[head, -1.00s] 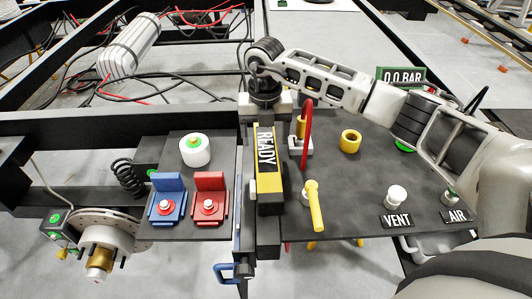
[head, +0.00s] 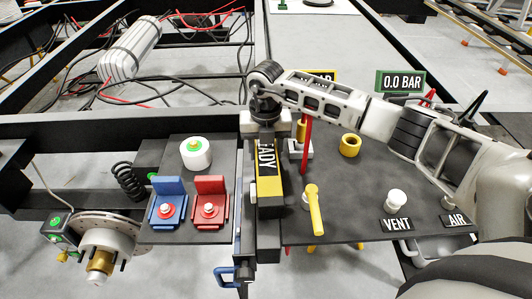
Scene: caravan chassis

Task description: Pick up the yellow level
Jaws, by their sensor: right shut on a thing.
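The yellow level (head: 269,188) appears to be the long yellow bar with a black READY label, lying lengthwise on the black rail at the middle. A yellow lever handle (head: 316,211) stands on the panel to its right. My right gripper (head: 265,124) points down at the far end of the bar. Its pale fingers stand either side of the bar and are shut on it. The gripper hides the bar's far end and the first letters of the label. My left gripper is not in view.
A red lever (head: 306,146) stands just right of my right gripper. A yellow ring (head: 350,144) and a white VENT knob (head: 396,199) are on the dark panel. Blue (head: 168,189) and red (head: 210,186) brackets and a white round part (head: 195,153) sit to the left.

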